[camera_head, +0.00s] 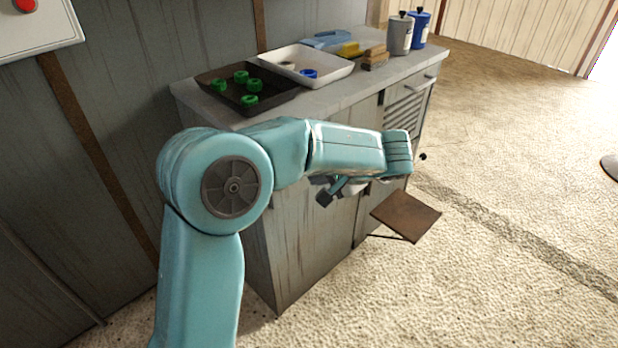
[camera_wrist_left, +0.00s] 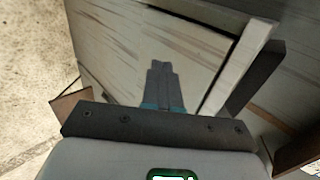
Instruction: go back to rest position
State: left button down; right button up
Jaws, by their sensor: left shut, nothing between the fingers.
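My left arm reaches in from the left in the head view, in front of the cabinet (camera_head: 300,240). My left gripper (camera_head: 328,194) is mostly hidden under its forearm there, below the level of the worktop. In the left wrist view its two dark fingers (camera_wrist_left: 161,68) lie together, shut and empty. They are in front of the pale, streaked cabinet panel (camera_wrist_left: 115,45); I cannot tell whether they touch it. My right gripper is not in view.
On the worktop (camera_head: 330,100) stand a black tray (camera_head: 222,76) with several green caps, a white tray (camera_head: 330,66) with a blue cap, wood blocks (camera_head: 375,58), and grey (camera_head: 399,36) and blue (camera_head: 419,30) canisters. A brown plate (camera_head: 406,215) juts out low.

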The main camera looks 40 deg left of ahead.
pick_arm(q)
jog(key=shift+d+r, duration=0.35)
jog(key=shift+r, duration=0.05)
jog(key=s+d+f+m+h, duration=0.1)
jog(key=d+f+h, duration=0.1)
jog(key=d+f, duration=0.35)
jog(key=s+d+f+m+g+h, duration=0.1)
jog(key=s+d+f+h, duration=0.15)
jog(key=f, duration=0.55)
jog(key=s+d+f+m+h, duration=0.1)
jog(key=d+f+h, duration=0.1)
jog(key=d+f, duration=0.35)
jog(key=s+d+f+n+t+h, duration=0.1)
jog(key=s+d+f+n+h, duration=0.2)
jog(key=s+d+f, duration=0.45)
jog(key=s+d+f+n+h, duration=0.3)
jog(key=s+d+f+h, duration=0.1)
jog(key=s+f, duration=0.5)
notch_tip(320, 180, up, 16)
jog(key=w+p, duration=0.1)
jog(key=p, duration=1.5)
jog(key=shift+w+f+m+p, duration=0.15)
jog(key=shift+w+m+p, duration=0.15)
jog(key=shift+w+p, duration=0.1)
